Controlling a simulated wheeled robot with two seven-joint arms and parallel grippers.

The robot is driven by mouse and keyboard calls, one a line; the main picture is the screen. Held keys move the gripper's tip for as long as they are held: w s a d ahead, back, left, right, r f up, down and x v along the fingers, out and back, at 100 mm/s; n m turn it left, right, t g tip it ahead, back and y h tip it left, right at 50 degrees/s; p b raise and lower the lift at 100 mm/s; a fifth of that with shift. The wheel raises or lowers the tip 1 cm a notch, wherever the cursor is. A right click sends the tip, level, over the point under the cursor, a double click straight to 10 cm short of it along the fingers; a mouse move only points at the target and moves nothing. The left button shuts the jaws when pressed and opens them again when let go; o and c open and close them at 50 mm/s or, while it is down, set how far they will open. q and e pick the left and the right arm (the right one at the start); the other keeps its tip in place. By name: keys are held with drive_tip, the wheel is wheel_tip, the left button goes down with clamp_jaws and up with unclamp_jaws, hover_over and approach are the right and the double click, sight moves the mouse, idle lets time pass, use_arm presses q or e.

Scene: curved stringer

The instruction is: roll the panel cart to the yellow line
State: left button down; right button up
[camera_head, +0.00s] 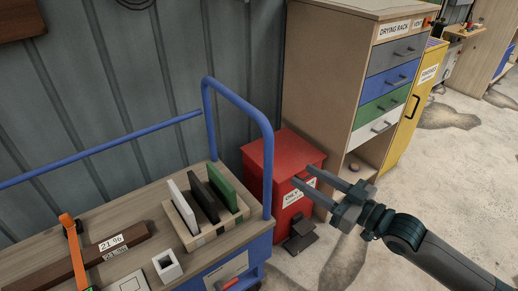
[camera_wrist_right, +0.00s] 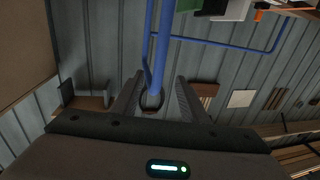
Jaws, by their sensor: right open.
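The panel cart (camera_head: 110,218) has a wooden top and stands against the grey wall at the left of the head view. Its blue tubular handle (camera_head: 268,160) rises at its right end. White, black and green panels (camera_head: 225,188) stand upright in a slotted wooden block on it. My right gripper (camera_head: 305,177) is open and empty, pointing left at the handle's near post, a little to its right. In the right wrist view, the blue post (camera_wrist_right: 158,50) lines up between the open fingers (camera_wrist_right: 158,90); contact does not show. The yellow line is not seen. My left gripper is out of view.
A red bin (camera_head: 285,165) with a pedal stands right behind the handle, near my right gripper. A drawer cabinet (camera_head: 340,60) and a yellow cabinet (camera_head: 422,90) stand beyond. A brown bar and an orange tool (camera_head: 75,252) lie on the cart. Floor at the right is open.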

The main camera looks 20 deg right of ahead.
use_arm(q)
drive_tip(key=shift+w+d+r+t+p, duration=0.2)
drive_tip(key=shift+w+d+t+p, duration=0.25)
drive_tip(key=shift+p, duration=0.1)
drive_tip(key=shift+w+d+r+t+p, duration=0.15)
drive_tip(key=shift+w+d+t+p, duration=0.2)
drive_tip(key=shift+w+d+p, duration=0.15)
use_arm(e)
drive_tip(key=x, duration=1.7)
drive_tip(key=shift+a, duration=0.1)
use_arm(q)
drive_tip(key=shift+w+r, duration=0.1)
use_arm(e)
clamp_jaws()
